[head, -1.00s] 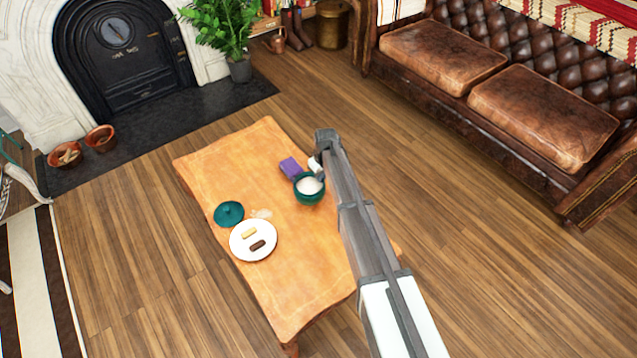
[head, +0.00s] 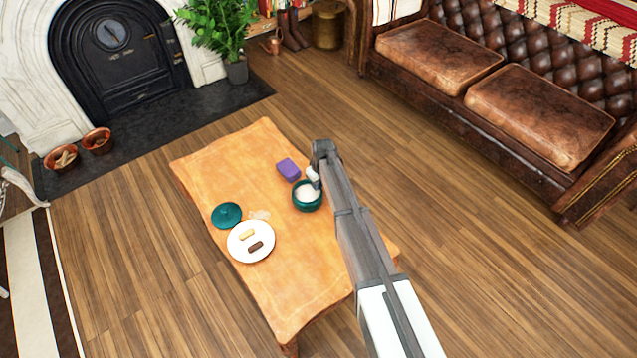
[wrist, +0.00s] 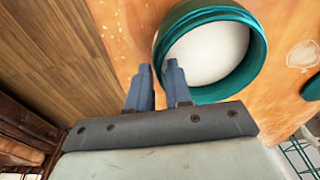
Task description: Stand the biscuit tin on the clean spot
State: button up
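The biscuit tin (head: 307,203) looks to be the round teal tub, open at the top and white inside, on the right part of the orange-brown table. In the wrist view the tin (wrist: 258,62) stands close in front of the fingers. My gripper (wrist: 159,66) straddles its near-left rim, one finger outside and one over the inside; it appears shut on the rim. In the head view my gripper (head: 314,177) is at the tin's upper right edge. A pale patch (head: 260,215) marks the table beside a teal lid; I cannot tell which spot is the clean one.
A teal lid (head: 227,215) and a white plate (head: 243,256) with two biscuits are left of the tin. A purple block (head: 288,169) lies just behind it. The table (head: 225,160) is bare at its far left and near end. A leather sofa (head: 540,105) stands beyond.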

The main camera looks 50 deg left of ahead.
jog(key=shift+o, duration=0.6)
notch_tip(320, 180, up, 12)
jog(key=d, duration=0.1)
jog(key=shift+d, duration=0.25)
